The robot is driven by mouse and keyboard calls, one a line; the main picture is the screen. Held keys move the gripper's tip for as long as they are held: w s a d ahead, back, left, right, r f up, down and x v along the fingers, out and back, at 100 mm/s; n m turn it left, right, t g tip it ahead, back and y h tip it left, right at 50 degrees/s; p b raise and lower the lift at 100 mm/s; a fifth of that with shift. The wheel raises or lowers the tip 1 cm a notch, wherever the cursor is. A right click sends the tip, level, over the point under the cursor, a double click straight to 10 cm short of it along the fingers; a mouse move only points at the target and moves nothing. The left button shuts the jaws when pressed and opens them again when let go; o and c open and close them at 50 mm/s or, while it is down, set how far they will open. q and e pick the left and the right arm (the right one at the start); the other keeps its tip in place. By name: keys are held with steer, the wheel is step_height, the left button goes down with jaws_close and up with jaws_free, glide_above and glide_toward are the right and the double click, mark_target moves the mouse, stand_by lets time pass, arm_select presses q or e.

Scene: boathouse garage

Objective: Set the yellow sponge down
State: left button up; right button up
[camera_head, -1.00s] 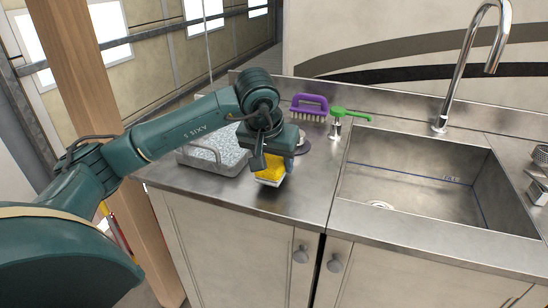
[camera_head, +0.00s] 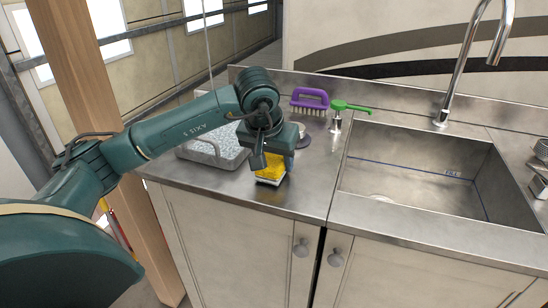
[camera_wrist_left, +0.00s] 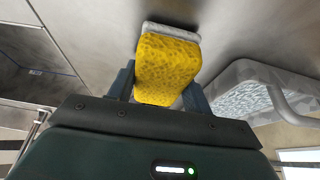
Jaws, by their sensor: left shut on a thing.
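The yellow sponge (camera_head: 271,171) has a pale layer on its lower side. It is at the front of the steel counter, left of the sink. My left gripper (camera_head: 272,160) is above it, pointing down, and is shut on it. In the left wrist view the sponge (camera_wrist_left: 168,66) sits between the two fingers, with its pale end toward the counter surface. I cannot tell whether its underside touches the counter. My right gripper is not in view.
A grey speckled tray with a handle (camera_head: 226,158) stands left of the gripper. A purple brush (camera_head: 309,99) and a green-topped dispenser (camera_head: 337,122) stand behind. The sink (camera_head: 420,175) lies to the right. The counter (camera_head: 308,190) between sponge and sink is clear.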

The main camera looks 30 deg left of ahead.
arm_select(q)
steer(key=shift+f, duration=0.25)
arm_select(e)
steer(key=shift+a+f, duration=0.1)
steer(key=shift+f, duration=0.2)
arm_select(q)
steer(key=o, duration=1)
steer(key=shift+c, duration=0.2)
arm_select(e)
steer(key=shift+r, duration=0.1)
arm_select(q)
steer(key=v, duration=0.5)
steer(key=shift+r, duration=0.1)
steer(key=v, duration=0.8)
steer(key=shift+p, duration=0.35)
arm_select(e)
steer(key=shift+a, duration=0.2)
arm_select(q)
jaws_close()
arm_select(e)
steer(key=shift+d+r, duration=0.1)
